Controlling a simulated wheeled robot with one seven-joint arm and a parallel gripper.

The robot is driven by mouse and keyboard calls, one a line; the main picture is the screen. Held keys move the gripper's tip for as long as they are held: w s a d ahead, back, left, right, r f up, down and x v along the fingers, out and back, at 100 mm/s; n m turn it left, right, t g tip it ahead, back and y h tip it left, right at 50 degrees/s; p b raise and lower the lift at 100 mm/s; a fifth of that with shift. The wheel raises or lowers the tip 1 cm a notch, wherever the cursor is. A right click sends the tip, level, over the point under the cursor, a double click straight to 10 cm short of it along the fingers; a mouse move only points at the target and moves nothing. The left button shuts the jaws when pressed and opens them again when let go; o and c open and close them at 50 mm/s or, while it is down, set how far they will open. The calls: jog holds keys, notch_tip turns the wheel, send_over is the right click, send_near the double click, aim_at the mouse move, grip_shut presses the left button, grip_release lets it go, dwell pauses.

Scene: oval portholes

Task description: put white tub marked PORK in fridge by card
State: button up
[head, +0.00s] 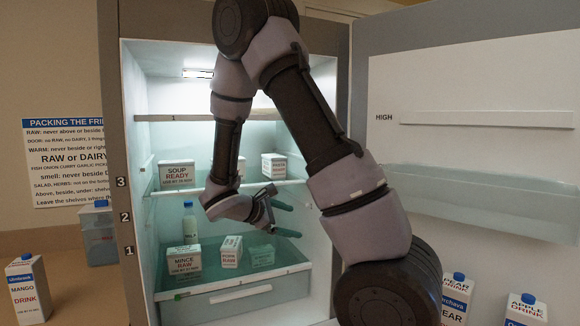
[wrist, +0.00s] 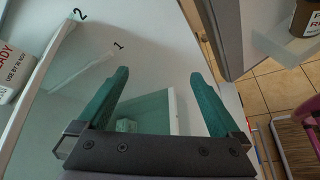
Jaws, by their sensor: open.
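A white tub marked PORK RAW (head: 231,252) stands in the lower part of the open fridge, on the level marked 1. It is between the MINCE RAW tub (head: 184,263) and a greenish tub (head: 261,255). My gripper (head: 284,220) is inside the fridge, above and to the right of the PORK tub and apart from it. In the wrist view my gripper (wrist: 160,76) has its two green fingers wide apart with nothing held between them. I cannot make out the PORK tub there. The card (head: 67,160) of packing rules hangs left of the fridge; its small print is partly unreadable.
A SOUP READY tub (head: 177,175) and another white tub (head: 273,166) stand on the shelf above. A bottle (head: 190,222) stands behind the MINCE tub. The door (head: 470,120) is open at right. Cartons (head: 27,290) stand outside the fridge.

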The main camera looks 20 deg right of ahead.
jog(key=s+r+m+g+y, duration=0.3)
jog(key=s+r+m+y, duration=0.5)
jog(key=s+m, duration=0.3)
jog(key=s+a+r+m+t+y, duration=0.3)
jog(key=r, duration=0.3)
jog(key=s+a+r+m+t+y, duration=0.3)
jog(key=s+a+r, duration=0.1)
jog(key=r, duration=0.1)
jog(key=shift+s+r+t, duration=0.25)
jog(key=shift+r+t, duration=0.05)
jog(key=shift+r, duration=0.1)
